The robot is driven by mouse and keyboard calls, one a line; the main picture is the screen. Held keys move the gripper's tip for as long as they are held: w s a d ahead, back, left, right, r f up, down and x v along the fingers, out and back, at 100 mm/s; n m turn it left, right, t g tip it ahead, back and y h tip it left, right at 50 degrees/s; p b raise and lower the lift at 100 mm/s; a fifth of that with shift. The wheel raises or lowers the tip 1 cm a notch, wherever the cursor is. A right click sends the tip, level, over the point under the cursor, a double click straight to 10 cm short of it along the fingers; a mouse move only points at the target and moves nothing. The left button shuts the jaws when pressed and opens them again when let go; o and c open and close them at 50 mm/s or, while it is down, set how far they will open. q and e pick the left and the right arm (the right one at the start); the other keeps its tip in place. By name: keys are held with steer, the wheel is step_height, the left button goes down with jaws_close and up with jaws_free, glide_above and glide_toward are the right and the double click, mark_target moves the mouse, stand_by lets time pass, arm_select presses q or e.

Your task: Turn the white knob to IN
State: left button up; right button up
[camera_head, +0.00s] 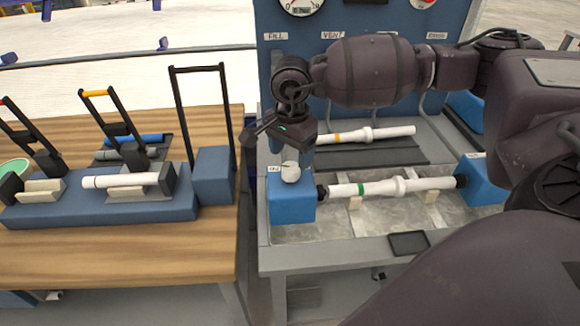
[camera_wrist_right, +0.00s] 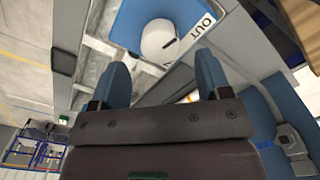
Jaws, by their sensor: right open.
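The white knob (camera_head: 290,172) sits on top of a blue block (camera_head: 291,208) at the left end of the grey bench. In the right wrist view the knob (camera_wrist_right: 159,42) is round, with a short dark mark on the side toward the white label reading OUT (camera_wrist_right: 204,28). My right gripper (camera_head: 291,153) hangs just above the knob, pointing down. Its two blue fingers (camera_wrist_right: 161,62) are apart, with the knob just beyond and between their tips. I cannot tell whether either finger touches it. No IN label is readable. My left gripper is not in view.
A white pipe with a green band (camera_head: 362,189) runs from the blue block to another blue block (camera_head: 482,180). A pipe with an orange band (camera_head: 366,134) lies behind. A wooden table (camera_head: 130,244) with a blue fixture stands left. Gauges are on the back panel.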

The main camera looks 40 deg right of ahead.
mark_target(291, 167)
steer(key=shift+f, duration=2.3)
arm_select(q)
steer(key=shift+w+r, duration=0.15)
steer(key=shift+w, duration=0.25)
arm_select(e)
steer(key=c, duration=0.9)
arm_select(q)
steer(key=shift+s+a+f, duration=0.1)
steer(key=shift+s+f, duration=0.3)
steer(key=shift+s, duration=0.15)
